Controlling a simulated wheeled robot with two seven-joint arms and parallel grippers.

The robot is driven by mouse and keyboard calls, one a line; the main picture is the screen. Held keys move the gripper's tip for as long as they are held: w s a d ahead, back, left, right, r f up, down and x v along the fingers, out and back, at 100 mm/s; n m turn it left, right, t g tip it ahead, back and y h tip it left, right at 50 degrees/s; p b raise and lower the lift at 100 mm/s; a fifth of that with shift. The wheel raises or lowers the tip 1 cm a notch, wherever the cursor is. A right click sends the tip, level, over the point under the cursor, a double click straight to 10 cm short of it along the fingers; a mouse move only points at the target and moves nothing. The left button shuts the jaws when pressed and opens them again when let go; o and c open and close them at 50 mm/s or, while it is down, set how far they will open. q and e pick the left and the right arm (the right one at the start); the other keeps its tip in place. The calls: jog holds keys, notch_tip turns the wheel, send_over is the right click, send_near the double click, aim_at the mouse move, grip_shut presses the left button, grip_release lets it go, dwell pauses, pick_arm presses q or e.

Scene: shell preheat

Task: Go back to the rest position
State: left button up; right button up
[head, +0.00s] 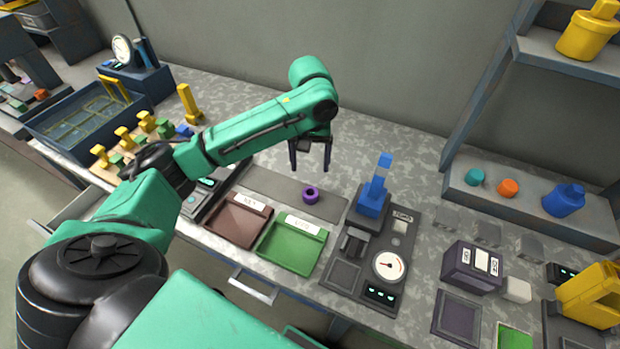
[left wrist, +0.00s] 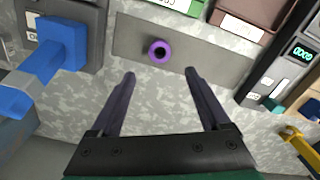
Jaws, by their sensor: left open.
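My left gripper (head: 311,160) hangs above the back part of the workbench, with its fingers pointing down. It is open and empty; in the left wrist view its two fingers (left wrist: 160,88) stand wide apart. A purple ring (head: 310,194) lies on a dark grey strip (head: 262,184) on the bench, in front of and below the gripper. In the left wrist view the ring (left wrist: 159,50) shows beyond the fingertips, apart from them. My right gripper does not show in either view.
A brown tray (head: 238,222) and a green tray (head: 292,244) lie in front of the strip. A device with a blue lever (head: 374,190) and a gauge (head: 389,265) stands right of the gripper. Yellow-handled parts stand left, under my arm. A shelf (head: 530,205) stands at the right.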

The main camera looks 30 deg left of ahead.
pick_arm(q)
jog(key=shift+r, duration=0.65)
